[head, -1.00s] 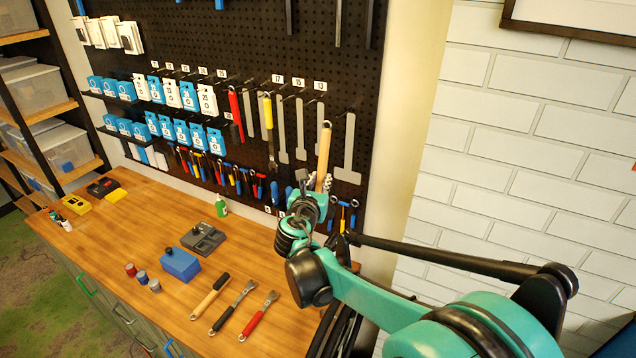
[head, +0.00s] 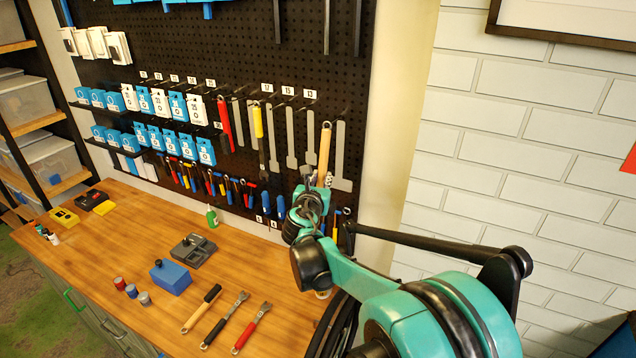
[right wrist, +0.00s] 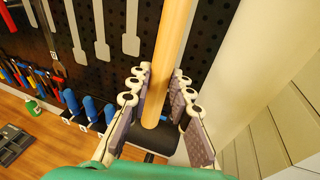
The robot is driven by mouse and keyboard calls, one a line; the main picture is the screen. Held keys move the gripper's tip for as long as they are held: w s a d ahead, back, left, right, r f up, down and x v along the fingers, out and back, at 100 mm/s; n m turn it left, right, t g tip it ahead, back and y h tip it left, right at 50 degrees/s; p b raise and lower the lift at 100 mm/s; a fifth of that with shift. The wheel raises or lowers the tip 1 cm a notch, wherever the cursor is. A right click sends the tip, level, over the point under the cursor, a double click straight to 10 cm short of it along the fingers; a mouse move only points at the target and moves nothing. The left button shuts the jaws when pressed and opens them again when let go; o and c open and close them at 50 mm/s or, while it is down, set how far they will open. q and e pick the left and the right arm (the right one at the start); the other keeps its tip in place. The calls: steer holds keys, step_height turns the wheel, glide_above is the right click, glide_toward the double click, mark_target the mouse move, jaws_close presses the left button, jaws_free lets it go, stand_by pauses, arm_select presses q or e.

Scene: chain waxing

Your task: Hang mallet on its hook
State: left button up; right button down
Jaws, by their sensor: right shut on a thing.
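The mallet (head: 323,158) has a pale wooden handle, which stands nearly upright before the right part of the pegboard in the head view. My right gripper (head: 316,184) is shut on it. In the right wrist view the wooden handle (right wrist: 162,70) runs up between the fingers of my right gripper (right wrist: 160,92), and a dark block, seemingly the mallet head (right wrist: 155,138), lies at its lower end. Several pegs stick out of the pegboard (head: 240,50). I cannot tell which is the mallet's hook. The handle's top appears apart from any peg. My left gripper is out of view.
Flat grey tools (head: 340,150) hang right behind the mallet. Blue-handled tools (right wrist: 93,107) hang low on the board. The wooden bench (head: 120,240) below bears a blue box (head: 170,277), a grey tray (head: 193,249) and several hand tools. A white brick wall (head: 480,150) stands at the right.

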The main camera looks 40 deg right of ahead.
steer(key=shift+w+d, duration=0.4)
steer(key=shift+d, duration=0.4)
steer(key=shift+n+t+h, duration=0.3)
steer(key=shift+t+h, duration=0.4)
steer(key=shift+h, duration=0.2)
steer(key=shift+w+d+f+b, duration=0.2)
steer(key=shift+w+d+b, duration=0.15)
steer(key=shift+d+b, duration=0.45)
steer(key=shift+w+d+f+b, duration=0.15)
steer(key=shift+w+d+b, duration=0.25)
steer(key=shift+b, duration=0.6)
steer(key=shift+w+d+f+b, duration=0.2)
steer(key=shift+w+d+b, duration=0.05)
steer(key=shift+d+b, duration=0.6)
steer(key=shift+a, duration=0.1)
steer(key=c, duration=1.3)
jaws_free()
steer(key=shift+a, duration=0.1)
